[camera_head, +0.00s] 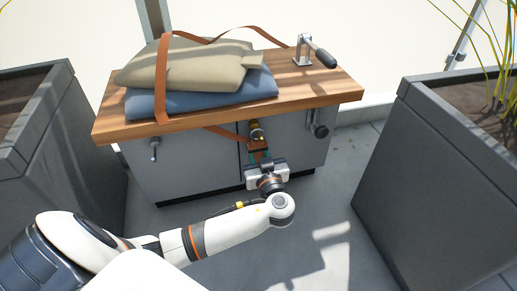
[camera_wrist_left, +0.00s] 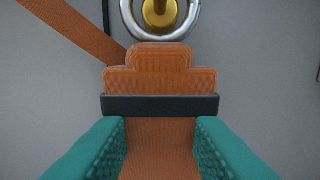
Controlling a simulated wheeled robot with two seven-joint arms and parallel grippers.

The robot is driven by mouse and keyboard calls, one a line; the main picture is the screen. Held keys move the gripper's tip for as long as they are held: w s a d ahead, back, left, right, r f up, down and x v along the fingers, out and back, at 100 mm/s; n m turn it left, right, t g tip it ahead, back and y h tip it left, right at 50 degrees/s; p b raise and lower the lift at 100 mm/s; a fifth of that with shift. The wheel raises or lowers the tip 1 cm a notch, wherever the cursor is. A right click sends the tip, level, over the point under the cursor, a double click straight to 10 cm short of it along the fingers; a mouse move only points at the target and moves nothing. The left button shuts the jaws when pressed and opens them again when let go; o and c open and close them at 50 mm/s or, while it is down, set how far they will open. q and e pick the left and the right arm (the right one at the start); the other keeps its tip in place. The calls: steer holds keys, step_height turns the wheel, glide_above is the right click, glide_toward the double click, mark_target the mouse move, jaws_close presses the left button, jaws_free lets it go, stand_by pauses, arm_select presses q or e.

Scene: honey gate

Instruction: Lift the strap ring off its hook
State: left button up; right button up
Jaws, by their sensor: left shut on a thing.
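An orange-brown strap (camera_head: 222,132) runs over the folded cloths and down the front of the grey cabinet. Its end tab (camera_wrist_left: 160,80) fills the middle of the left wrist view, with a dark band across it. A silver ring (camera_wrist_left: 128,22) is at the top of the tab, around a brass hook (camera_wrist_left: 160,14); the top of both is cut off by the frame. My left gripper (camera_head: 262,158) is in front of the cabinet. Its teal fingers (camera_wrist_left: 160,150) are shut on the tab below the dark band. My right gripper is not in view.
The cabinet has a wooden top (camera_head: 330,88) bearing folded beige and blue cloths (camera_head: 200,100) and a crank handle (camera_head: 312,52). Metal fittings (camera_head: 317,122) stick out of its front. Grey planters (camera_head: 415,190) flank it. The floor (camera_head: 290,235) in front is clear.

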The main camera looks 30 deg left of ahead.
arm_select(q)
steer(key=shift+r+p, duration=0.35)
steer(key=shift+r, duration=0.25)
steer(key=shift+d, duration=0.1)
steer(key=shift+r+p+v, duration=0.2)
steer(key=shift+p+v, duration=0.05)
steer(key=shift+v, duration=1)
steer(key=shift+r+p+v, duration=0.2)
steer(key=shift+p+v, duration=0.05)
steer(key=shift+v, duration=1)
steer(key=shift+s, duration=0.1)
